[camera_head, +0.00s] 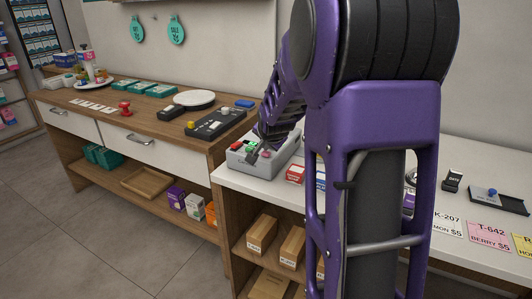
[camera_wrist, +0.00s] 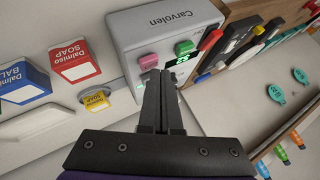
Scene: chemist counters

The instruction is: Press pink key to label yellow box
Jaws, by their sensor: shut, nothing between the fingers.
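The grey label device marked "Carvolen" (camera_wrist: 160,22) fills the upper middle of the wrist view. In the head view the device (camera_head: 240,160) stands at the left end of the white counter. Its pink key (camera_wrist: 148,62) and green key (camera_wrist: 184,48) sit side by side, with a lit green display near them. My gripper (camera_wrist: 161,74) is shut and empty. Its fingertips appear over the device, just below the pink key in the picture; I cannot tell whether they touch it. A small yellow box (camera_wrist: 97,101) is beside the device, left of my fingers.
A red soap box (camera_wrist: 74,61) and a blue box (camera_wrist: 24,84) stand near the yellow box. A wooden counter (camera_head: 80,97) with a black keypad device (camera_head: 215,125) adjoins on the left. My arm hides the middle of the white counter in the head view.

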